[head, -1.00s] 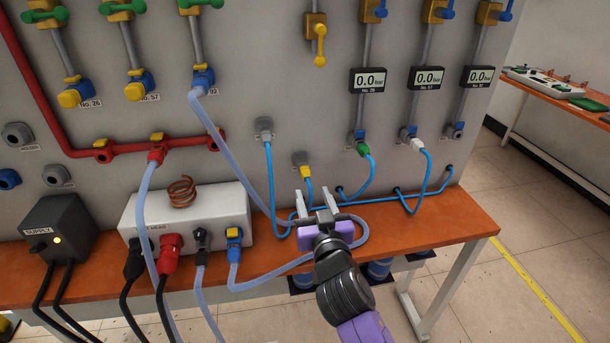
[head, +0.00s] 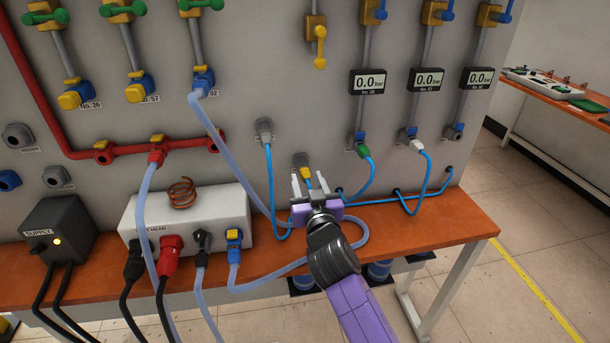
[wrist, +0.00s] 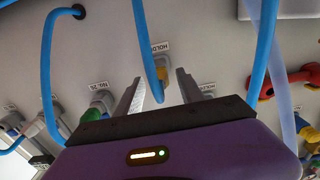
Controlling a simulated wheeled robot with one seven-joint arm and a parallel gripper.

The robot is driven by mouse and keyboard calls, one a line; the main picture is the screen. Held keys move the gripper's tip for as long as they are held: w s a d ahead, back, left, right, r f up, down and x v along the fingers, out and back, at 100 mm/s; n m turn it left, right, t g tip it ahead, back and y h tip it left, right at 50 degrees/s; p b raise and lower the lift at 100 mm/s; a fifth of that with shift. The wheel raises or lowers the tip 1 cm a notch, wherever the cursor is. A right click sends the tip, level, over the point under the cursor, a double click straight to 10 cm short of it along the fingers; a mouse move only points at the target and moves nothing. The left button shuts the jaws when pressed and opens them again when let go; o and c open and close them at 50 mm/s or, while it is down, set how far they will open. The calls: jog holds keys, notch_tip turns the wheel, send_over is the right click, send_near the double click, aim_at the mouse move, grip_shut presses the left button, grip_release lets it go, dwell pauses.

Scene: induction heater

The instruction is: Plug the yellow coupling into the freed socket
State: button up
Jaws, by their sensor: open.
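The yellow coupling (head: 306,173) sits in a grey holder low on the panel, with a blue hose hanging from it. In the wrist view the yellow coupling (wrist: 161,74) shows between and beyond my fingertips, with its hose running down between the fingers. My gripper (head: 309,181) is open and empty, just in front of and below the coupling; I cannot tell whether it touches the hose. The blue socket (head: 455,131) under the rightmost gauge has no coupling in it. The green coupling (head: 364,152) and white coupling (head: 416,146) are at the sockets under the other two gauges.
A grey coupling (head: 264,128) with a blue hose is in a holder to the left. Blue hoses loop close to my gripper. The white heater box (head: 188,215) and black supply (head: 60,228) stand on the orange bench (head: 450,231). The bench's right end is clear.

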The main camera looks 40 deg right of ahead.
aim_at(307, 181)
jog(key=shift+x, duration=1.1)
jog(key=shift+b, duration=0.55)
dwell(0.3)
grip_shut()
jog(key=shift+s+a, duration=0.1)
dwell(1.4)
jog(key=shift+v, duration=2.9)
